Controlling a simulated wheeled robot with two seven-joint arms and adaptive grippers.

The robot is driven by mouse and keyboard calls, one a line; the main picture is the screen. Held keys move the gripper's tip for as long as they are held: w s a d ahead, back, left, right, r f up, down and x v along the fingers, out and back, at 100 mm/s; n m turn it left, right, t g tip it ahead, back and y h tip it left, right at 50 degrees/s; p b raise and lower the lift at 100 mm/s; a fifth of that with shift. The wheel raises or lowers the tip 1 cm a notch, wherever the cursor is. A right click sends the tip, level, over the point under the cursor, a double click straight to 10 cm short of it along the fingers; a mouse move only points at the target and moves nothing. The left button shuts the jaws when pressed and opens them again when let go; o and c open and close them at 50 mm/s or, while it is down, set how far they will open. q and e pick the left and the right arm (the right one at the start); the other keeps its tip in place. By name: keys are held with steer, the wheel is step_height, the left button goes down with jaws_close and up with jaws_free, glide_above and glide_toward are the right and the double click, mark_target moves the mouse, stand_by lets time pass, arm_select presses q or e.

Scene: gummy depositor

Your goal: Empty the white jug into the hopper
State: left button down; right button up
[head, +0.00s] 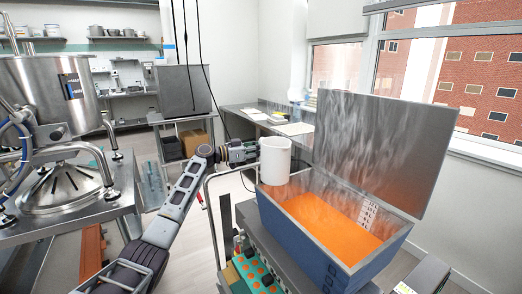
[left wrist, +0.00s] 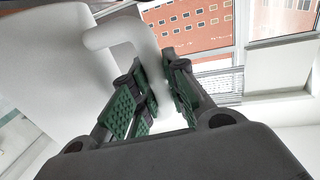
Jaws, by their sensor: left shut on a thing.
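The white jug (head: 275,160) is held upright above the left rim of the hopper (head: 330,225), a blue-sided box with its metal lid open and orange material inside. My left gripper (head: 252,150) reaches in from the left and is shut on the jug's handle. In the left wrist view the green-padded fingers (left wrist: 163,85) close around the white handle (left wrist: 150,45), with the jug's body (left wrist: 60,70) to the left. The jug's contents cannot be seen. My right gripper is not in view.
The hopper's open lid (head: 375,140) rises behind it on the right. A teal tray with orange pieces (head: 255,272) lies at the hopper's lower left. A steel kettle machine (head: 50,95) stands at the left.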

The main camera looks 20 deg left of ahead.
arm_select(q)
steer(key=shift+s+d+r+m+p, duration=0.15)
steer(key=shift+r+m+p, duration=0.15)
steer(key=shift+r, duration=0.3)
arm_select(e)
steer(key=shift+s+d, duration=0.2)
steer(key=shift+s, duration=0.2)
arm_select(q)
steer(key=shift+s+d+r+m+p, duration=0.15)
steer(key=shift+d+r+m+p, duration=0.15)
steer(key=shift+r+p, duration=0.15)
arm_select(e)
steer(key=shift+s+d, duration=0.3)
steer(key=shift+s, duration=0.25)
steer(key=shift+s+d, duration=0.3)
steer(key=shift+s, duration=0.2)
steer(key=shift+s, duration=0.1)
arm_select(q)
steer(key=shift+r, duration=0.2)
steer(key=shift+d+r, duration=0.1)
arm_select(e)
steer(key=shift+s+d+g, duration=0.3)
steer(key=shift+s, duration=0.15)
arm_select(q)
steer(key=shift+s+r+m+p, duration=0.1)
steer(key=shift+r+m+p, duration=0.1)
steer(key=shift+m+p, duration=0.15)
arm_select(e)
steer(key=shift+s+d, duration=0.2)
